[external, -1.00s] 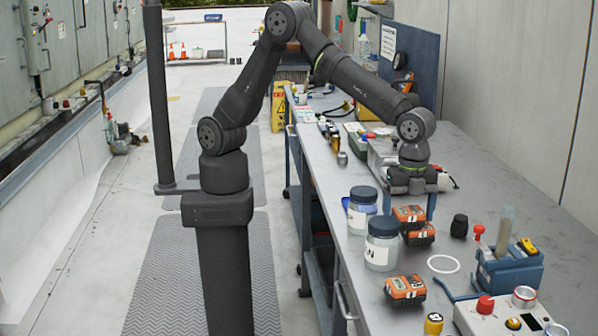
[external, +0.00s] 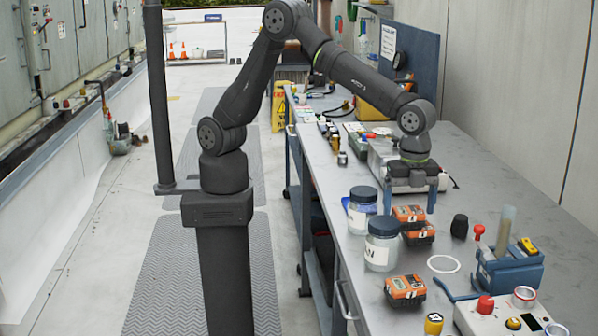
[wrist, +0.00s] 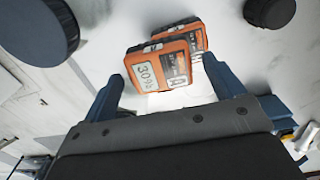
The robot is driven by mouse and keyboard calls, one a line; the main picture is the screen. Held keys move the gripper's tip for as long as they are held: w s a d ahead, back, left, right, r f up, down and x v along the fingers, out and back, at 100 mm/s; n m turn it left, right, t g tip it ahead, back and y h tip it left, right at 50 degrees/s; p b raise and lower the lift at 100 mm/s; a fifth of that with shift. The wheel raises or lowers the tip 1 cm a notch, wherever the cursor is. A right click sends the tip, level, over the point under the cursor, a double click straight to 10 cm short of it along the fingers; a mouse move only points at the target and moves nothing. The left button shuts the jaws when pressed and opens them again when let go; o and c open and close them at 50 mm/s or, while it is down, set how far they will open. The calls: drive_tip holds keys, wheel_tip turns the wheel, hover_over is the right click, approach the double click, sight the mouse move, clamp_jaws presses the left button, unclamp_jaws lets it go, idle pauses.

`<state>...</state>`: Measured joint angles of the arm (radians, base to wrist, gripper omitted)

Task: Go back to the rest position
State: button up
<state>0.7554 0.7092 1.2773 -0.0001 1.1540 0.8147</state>
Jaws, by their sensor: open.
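My gripper (external: 410,208) is open and empty. It points down above the grey bench (external: 470,200). In the external view its fingers stand just behind two stacked orange battery packs (external: 408,214). In the wrist view the gripper (wrist: 162,69) has its two blue fingers spread wide, and the stacked orange packs (wrist: 158,68) show beyond and between the fingertips. I see no contact between fingers and packs. The top pack carries a label reading about 30%.
Two dark-lidded jars (external: 382,243) stand left of the packs. Another orange pack (external: 405,290) lies nearer. A black knob-like part (external: 459,226), a white ring (external: 443,264) and a blue holder (external: 510,268) are to the right. A grey case (external: 385,160) sits behind the gripper.

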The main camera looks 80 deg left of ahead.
wheel_tip(320, 180, down, 2)
wheel_tip(320, 180, up, 12)
wheel_tip(320, 180, down, 12)
drive_tip(key=shift+r, duration=0.1)
wheel_tip(320, 180, up, 4)
drive_tip(key=shift+r, duration=0.15)
drive_tip(key=s+d+r, duration=0.3)
drive_tip(key=s+r, duration=0.4)
drive_tip(key=s, duration=0.4)
drive_tip(key=w+a+f+m, duration=0.1)
drive_tip(key=w+a+f, duration=0.2)
drive_tip(key=w+a, duration=0.55)
drive_tip(key=w+a+f, duration=0.3)
drive_tip(key=w+a, duration=0.5)
drive_tip(key=a, duration=0.1)
drive_tip(key=f, duration=0.9)
drive_tip(key=shift+s+d+f, duration=0.2)
drive_tip(key=shift+s+d, duration=0.05)
